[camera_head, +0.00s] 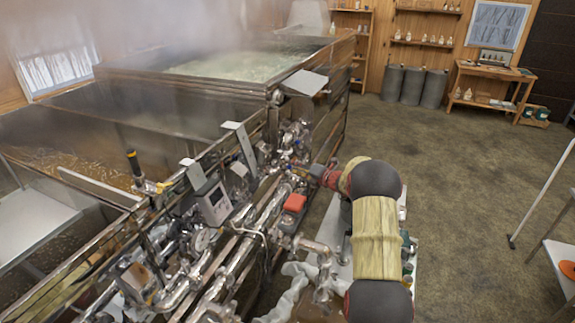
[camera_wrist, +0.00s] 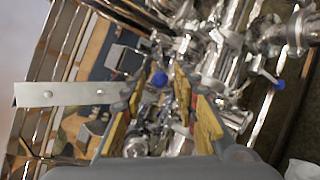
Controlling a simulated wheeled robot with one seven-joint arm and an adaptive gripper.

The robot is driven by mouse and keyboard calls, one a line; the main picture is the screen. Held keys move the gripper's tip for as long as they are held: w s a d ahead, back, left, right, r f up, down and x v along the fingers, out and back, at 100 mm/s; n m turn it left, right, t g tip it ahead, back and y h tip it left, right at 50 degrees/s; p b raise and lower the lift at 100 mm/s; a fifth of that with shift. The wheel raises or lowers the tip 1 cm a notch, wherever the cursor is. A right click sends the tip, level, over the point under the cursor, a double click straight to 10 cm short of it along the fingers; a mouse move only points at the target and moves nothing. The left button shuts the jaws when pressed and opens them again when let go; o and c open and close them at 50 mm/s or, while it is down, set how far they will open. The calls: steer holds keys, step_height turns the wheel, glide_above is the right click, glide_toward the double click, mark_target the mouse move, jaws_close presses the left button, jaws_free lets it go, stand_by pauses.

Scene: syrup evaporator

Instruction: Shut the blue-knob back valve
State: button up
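In the wrist view a blue knob (camera_wrist: 158,78) shows between the tips of my gripper (camera_wrist: 160,92), beyond them among shiny pipes. The two yellow-padded fingers stand apart with nothing held. I cannot tell whether either finger touches the knob. A second blue-tipped handle (camera_wrist: 280,84) sticks out to the right, outside the fingers. Which of the two is the back valve is not clear. In the head view my arm reaches left to the pipework at the evaporator (camera_head: 250,103); the fingertips and the blue knobs there are too small and cluttered to make out surely.
Metal pipes (camera_head: 315,248), a red box (camera_head: 295,202) and a grey meter (camera_head: 212,203) crowd the evaporator's front side. In the wrist view a metal bracket (camera_wrist: 65,94) lies close to the left finger. Steam hangs over the pans. Open floor (camera_head: 450,150) lies to the right.

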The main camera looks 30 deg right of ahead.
mark_target(284, 160)
steer(key=shift+p+x, duration=0.45)
steer(key=shift+x, duration=2.55)
steer(key=shift+f, duration=0.1)
steer(key=shift+c, duration=0.6)
jaws_close()
steer(key=shift+s, duration=0.1)
